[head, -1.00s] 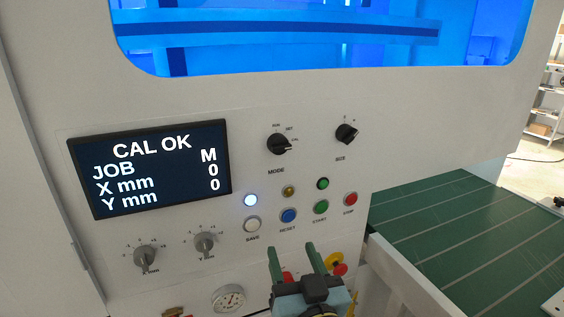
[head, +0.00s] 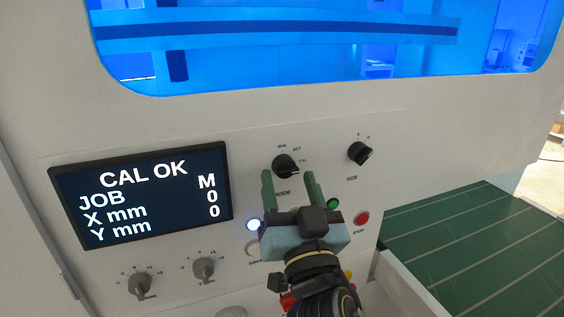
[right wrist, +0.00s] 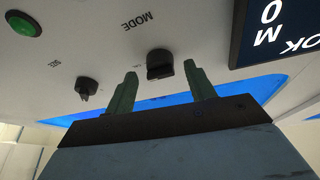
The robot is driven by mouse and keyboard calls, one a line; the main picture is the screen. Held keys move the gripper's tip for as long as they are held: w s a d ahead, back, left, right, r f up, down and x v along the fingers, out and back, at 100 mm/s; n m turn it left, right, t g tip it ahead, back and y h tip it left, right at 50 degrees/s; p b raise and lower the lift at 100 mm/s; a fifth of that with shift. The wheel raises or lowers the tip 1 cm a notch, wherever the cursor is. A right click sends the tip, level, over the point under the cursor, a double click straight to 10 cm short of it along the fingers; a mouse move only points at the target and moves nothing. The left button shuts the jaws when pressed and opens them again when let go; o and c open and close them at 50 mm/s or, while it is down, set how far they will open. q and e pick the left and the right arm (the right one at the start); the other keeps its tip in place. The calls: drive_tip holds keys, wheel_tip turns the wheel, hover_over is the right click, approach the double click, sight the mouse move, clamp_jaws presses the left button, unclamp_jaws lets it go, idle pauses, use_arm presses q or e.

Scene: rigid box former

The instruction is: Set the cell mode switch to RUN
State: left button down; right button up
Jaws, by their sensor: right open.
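The mode switch (head: 285,166) is a black rotary knob on the light panel, with RUN, SET and CAL marks above and to its right. Its handle points right, towards the CAL side. My right gripper (head: 289,181) is open and empty, with its green fingers pointing up at the panel just below the knob and partly over the MODE label. In the right wrist view, the inverted picture shows the mode switch (right wrist: 160,64) between the two fingertips of the right gripper (right wrist: 161,72). I cannot tell whether they touch. My left gripper is not in view.
A screen (head: 143,194) at left reads CAL OK. The SIZE knob (head: 360,153) is to the right. My gripper hides several buttons; the red STOP button (head: 362,218) shows. Two grey dials sit lower left. A green conveyor (head: 470,245) lies at right.

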drive_tip(key=shift+w+a+r, duration=0.2)
drive_tip(key=shift+w+r, duration=0.05)
drive_tip(key=shift+w, duration=0.35)
drive_tip(key=shift+c, duration=0.5)
drive_tip(key=c, duration=0.8)
